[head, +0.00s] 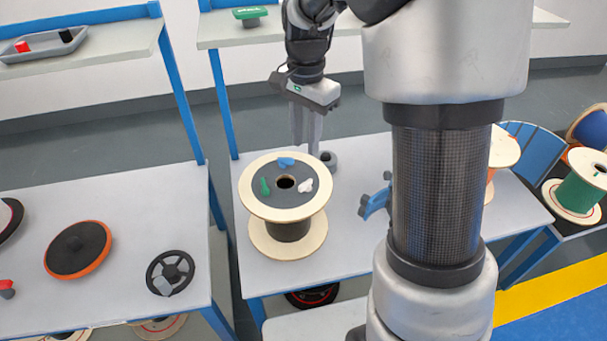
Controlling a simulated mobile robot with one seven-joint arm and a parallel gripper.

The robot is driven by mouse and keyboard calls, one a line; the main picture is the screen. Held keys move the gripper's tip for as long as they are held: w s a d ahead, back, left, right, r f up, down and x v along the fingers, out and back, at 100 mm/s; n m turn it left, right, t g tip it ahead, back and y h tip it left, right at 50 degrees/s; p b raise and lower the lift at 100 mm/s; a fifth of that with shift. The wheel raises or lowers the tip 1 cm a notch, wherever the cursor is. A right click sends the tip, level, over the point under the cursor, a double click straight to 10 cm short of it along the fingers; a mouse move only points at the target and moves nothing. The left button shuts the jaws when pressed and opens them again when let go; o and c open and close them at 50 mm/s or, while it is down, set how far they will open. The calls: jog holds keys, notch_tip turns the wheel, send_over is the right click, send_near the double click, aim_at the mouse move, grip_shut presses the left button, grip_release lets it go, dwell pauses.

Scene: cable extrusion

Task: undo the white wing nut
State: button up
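The white wing nut (305,185) sits on the dark top disc of a wooden spool (262,208), to the right of the centre hole. A blue wing nut (286,162) is at the back of the same disc and a green one (265,187) is at its left. The spool stands upright on the grey table. My gripper (306,148) points down above and behind the spool, apart from the white wing nut. Its fingers show as grey plates seen from the side, and the gap between them cannot be made out. I see nothing held in it.
A blue clamp-like part (375,201) is on the table to the right, beside my arm. A small dark round part (328,159) stands behind the spool. Another spool (503,150) is partly hidden behind my arm. The left table holds an orange-rimmed disc (78,249) and a black handwheel (170,272).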

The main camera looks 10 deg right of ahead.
aim_at(305, 183)
notch_tip(305, 183, down, 13)
jog(key=shift+r+b, duration=0.2)
jog(key=shift+b, duration=0.9)
grip_shut()
